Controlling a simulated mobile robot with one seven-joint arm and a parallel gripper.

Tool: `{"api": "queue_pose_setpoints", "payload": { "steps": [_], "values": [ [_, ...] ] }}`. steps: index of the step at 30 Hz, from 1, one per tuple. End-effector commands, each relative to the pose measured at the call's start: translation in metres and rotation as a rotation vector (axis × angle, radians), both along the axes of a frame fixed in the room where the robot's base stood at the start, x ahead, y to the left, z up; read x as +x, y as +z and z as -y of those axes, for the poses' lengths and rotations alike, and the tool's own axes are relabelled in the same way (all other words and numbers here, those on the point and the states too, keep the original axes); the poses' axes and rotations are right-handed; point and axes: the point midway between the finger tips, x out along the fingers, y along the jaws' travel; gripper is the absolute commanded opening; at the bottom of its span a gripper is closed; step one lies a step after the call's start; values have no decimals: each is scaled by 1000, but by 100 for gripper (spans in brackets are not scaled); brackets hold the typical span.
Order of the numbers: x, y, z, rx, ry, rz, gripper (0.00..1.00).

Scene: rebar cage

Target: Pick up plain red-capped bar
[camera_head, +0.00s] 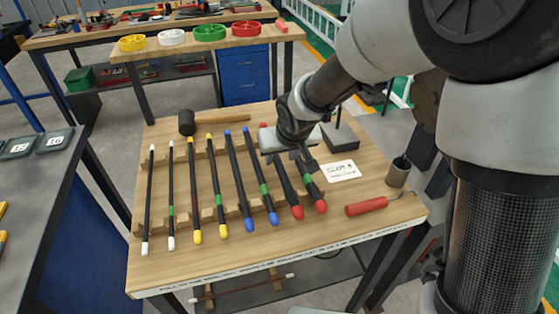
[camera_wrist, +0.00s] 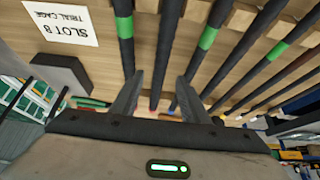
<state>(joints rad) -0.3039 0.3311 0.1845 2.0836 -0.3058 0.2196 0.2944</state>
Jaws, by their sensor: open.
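The plain red-capped bar (camera_head: 286,186) is dark, with a red cap at its near end, and lies on the wooden rack between a green-banded red-capped bar (camera_head: 310,185) and a green-banded blue-capped bar (camera_head: 262,183). My gripper (camera_head: 290,157) is above its middle and hides part of it. In the wrist view the plain bar (camera_wrist: 163,45) runs between the open fingers of my gripper (camera_wrist: 160,82), which are empty. The green-banded red-capped bar (camera_wrist: 124,27) passes close to the left finger. I cannot tell how high the fingertips are above the bar.
Several white-, yellow- and blue-capped bars lie to the left on the rack. A mallet (camera_head: 188,122) lies at the back of the table. A slot card (camera_head: 341,171), a dark block (camera_head: 340,137), a red-handled tool (camera_head: 367,206) and a cup (camera_head: 398,173) are on the right.

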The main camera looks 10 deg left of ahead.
Motion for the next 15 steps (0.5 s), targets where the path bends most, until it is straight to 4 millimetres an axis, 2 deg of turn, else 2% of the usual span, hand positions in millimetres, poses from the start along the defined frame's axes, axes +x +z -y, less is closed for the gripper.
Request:
{"api": "queue_pose_setpoints", "payload": {
  "steps": [1,6,15],
  "values": [
    [4,-11,-2,-1,2,-3,41],
    [15,-29,-7,-1,2,-2,41],
    [18,-33,-8,0,1,0,41]
  ]
}}
